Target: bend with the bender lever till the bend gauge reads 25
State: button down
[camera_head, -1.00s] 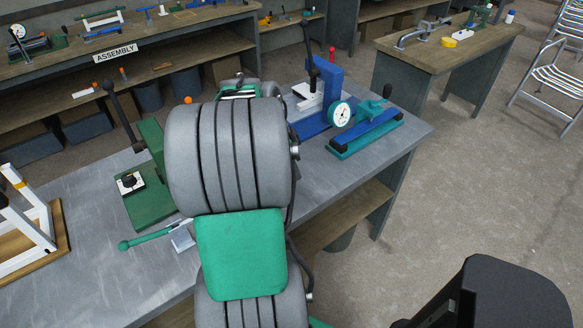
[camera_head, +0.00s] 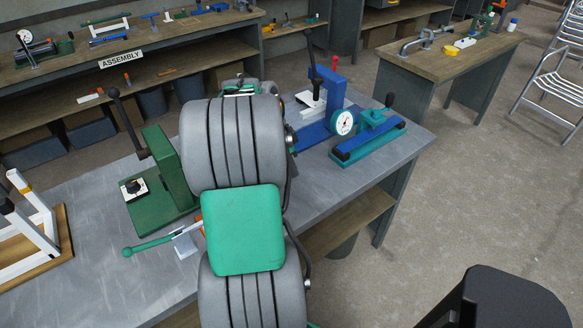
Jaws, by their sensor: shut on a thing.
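A round white dial gauge (camera_head: 343,122) with a teal rim stands on the back right of the bench; its reading is too small to tell. Beside it is a blue upright press-like frame (camera_head: 334,90), with a tall black lever (camera_head: 310,62) rising at its left. A green machine (camera_head: 165,165) with another black lever (camera_head: 126,118) stands at left. A teal ball-ended bar (camera_head: 150,245) lies low, left of my arm. I cannot tell for sure which handle is the bender lever. My grey and green arm covers the middle of the bench; my gripper is hidden behind it.
A blue and teal fixture (camera_head: 370,138) with a black knob sits at the bench's right end. A white frame on a wooden board (camera_head: 62,240) is at far left. The grey bench top (camera_head: 95,205) is bare in places. Open floor (camera_head: 460,190) lies to the right.

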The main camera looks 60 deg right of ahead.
jog(key=shift+r, duration=0.1)
jog(key=w+d, duration=0.2)
jog(key=shift+w+p, duration=0.35)
jog(key=shift+p, duration=0.05)
jog(key=c, duration=1.1)
grip_release()
jog(key=shift+c, duration=0.2)
jog(key=shift+a, duration=0.1)
